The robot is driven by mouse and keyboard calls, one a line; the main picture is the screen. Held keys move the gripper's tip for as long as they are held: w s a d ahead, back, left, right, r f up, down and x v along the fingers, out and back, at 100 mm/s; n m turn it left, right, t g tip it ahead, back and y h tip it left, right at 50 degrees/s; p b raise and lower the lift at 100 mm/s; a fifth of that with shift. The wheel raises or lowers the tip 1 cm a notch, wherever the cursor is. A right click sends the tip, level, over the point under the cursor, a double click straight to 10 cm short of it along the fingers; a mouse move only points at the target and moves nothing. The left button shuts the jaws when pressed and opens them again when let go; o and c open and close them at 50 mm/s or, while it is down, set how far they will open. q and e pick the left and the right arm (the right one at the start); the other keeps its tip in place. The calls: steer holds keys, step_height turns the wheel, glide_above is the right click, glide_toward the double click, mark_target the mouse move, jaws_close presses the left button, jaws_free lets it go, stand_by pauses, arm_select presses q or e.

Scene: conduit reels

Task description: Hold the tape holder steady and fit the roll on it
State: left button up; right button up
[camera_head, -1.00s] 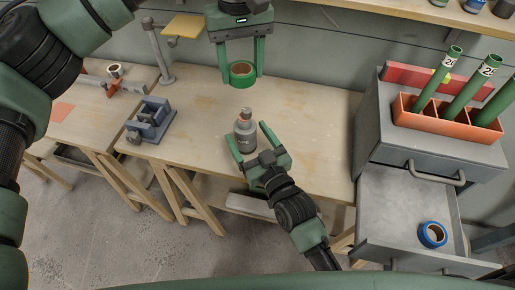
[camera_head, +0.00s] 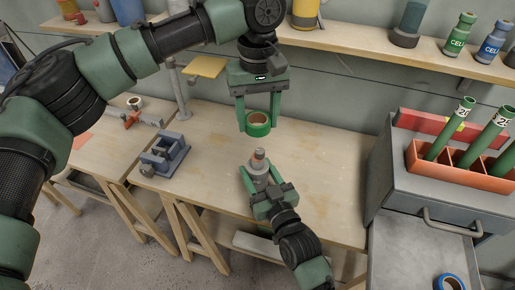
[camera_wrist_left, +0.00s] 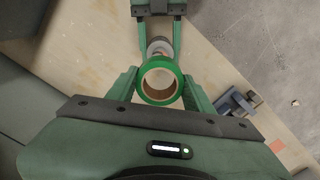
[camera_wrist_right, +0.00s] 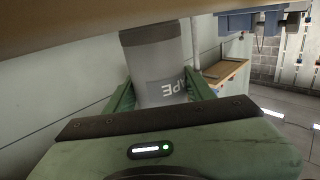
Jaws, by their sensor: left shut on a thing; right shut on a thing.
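My left gripper (camera_head: 258,112) is shut on a green tape roll (camera_head: 258,130), holding it above the table. The roll's open brown core shows in the left wrist view, where its green rim (camera_wrist_left: 172,67) sits between the fingers. The grey tape holder (camera_head: 257,170), with an orange-brown peg on top, stands upright below the roll. My right gripper (camera_head: 262,182) is shut on the holder's body. The right wrist view shows the grey holder (camera_wrist_right: 152,60) between the fingers, with part of a TAPE label. A gap shows between roll and peg.
A blue-grey vise (camera_head: 165,155) stands on the table at the left, near a metal post (camera_head: 181,90). A grey drawer cabinet (camera_head: 440,190) stands at the right, with a blue roll (camera_head: 449,284) in its open drawer. The table between is mostly clear.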

mark_target(258, 150)
arm_select(q)
steer(key=shift+f, duration=1.25)
steer(key=shift+f, duration=0.1)
steer(key=shift+f, duration=1.7)
steer(key=shift+f, duration=3)
steer(key=o, duration=1.2)
steer(key=shift+r, duration=0.1)
